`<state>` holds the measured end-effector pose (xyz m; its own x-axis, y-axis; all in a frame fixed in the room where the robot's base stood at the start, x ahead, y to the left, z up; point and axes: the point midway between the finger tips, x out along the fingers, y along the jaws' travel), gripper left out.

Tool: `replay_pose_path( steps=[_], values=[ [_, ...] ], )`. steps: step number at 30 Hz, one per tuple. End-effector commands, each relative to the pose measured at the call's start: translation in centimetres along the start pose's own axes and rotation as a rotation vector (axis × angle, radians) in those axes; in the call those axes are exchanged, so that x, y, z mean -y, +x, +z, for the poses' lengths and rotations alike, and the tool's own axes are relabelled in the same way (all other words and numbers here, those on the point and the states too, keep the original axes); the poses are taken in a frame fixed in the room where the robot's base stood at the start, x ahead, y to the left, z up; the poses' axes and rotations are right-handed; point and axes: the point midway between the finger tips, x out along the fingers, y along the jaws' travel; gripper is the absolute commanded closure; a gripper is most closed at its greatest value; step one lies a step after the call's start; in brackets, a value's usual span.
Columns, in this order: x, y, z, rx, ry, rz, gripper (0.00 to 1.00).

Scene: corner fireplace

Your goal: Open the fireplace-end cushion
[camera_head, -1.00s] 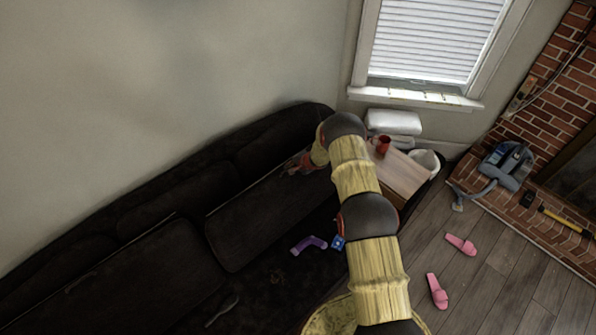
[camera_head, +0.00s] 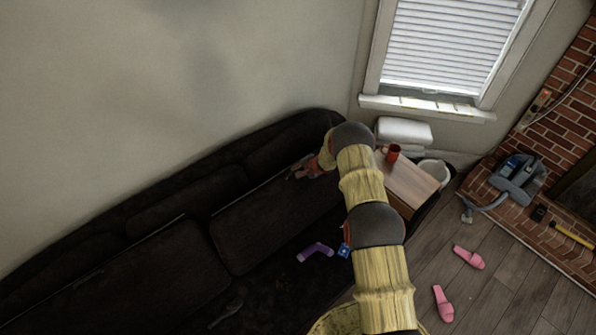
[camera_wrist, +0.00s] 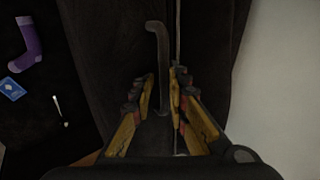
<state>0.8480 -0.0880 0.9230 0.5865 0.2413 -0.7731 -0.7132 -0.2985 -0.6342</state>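The fireplace-end cushion (camera_head: 270,225) is the right-hand dark seat panel of the black sofa. It looks shut, lying in line with the left panel. In the wrist view the cushion (camera_wrist: 105,65) carries a dark bent handle (camera_wrist: 156,50) close to a thin pale gap along its back edge. My gripper (camera_head: 296,171) is over this back edge at the right end. In the wrist view my gripper (camera_wrist: 163,78) is open, its fingers on either side of the handle. The handle's lower end is between them; contact cannot be told.
A purple sock (camera_head: 315,251) and a blue card (camera_head: 344,250) lie in front of the cushion. A wooden side table (camera_head: 410,183) with a red mug (camera_head: 393,152) stands right of my arm. Pink slippers (camera_head: 468,257) lie on the floor. The wall rises close behind the sofa.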

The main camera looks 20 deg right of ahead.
Motion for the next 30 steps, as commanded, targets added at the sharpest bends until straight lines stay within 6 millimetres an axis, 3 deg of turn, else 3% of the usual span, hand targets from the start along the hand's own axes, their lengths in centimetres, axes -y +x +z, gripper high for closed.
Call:
replay_pose_path(
  steps=[7,21,30],
  values=[
    [-0.1,-1.4,0.0,0.000,0.001,0.002,0.85],
    [0.0,-9.4,-0.1,-0.001,0.002,0.001,0.85],
    [0.0,-11.9,-0.1,0.000,0.000,0.001,0.85]
  ],
)
